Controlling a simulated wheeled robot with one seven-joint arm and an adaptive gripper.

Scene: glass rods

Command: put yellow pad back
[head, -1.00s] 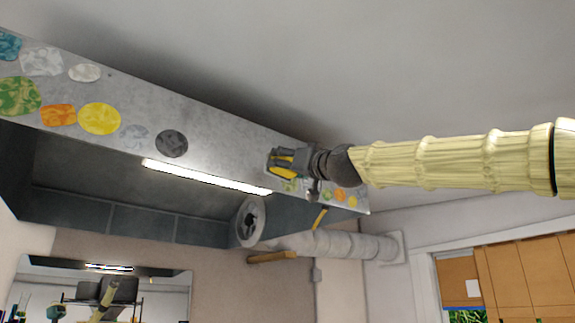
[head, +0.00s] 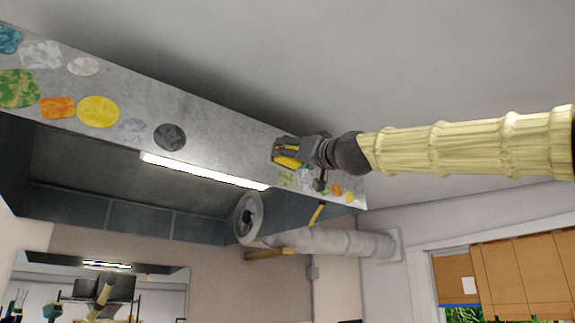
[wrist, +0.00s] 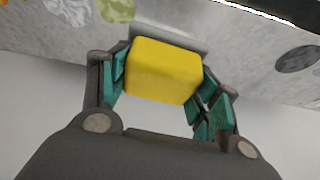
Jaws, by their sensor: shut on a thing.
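The yellow pad (wrist: 163,70) is a rounded block between the teal-padded fingers of my gripper (wrist: 166,76) in the wrist view. The fingers are shut on its two sides. In the head view the pad shows as a small yellow patch (head: 288,161) at my gripper (head: 286,151), which is in front of the grey hood panel (head: 222,137), near its right end. A grey ledge (wrist: 168,45) lies just behind the pad in the wrist view. I cannot tell whether the pad touches it.
The panel carries several coloured oval patches, including a yellow one (head: 98,111) and a dark one (head: 170,137). A lit strip (head: 203,171) runs under its edge. A round duct (head: 325,242) is below my gripper. The space above, below the ceiling, is clear.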

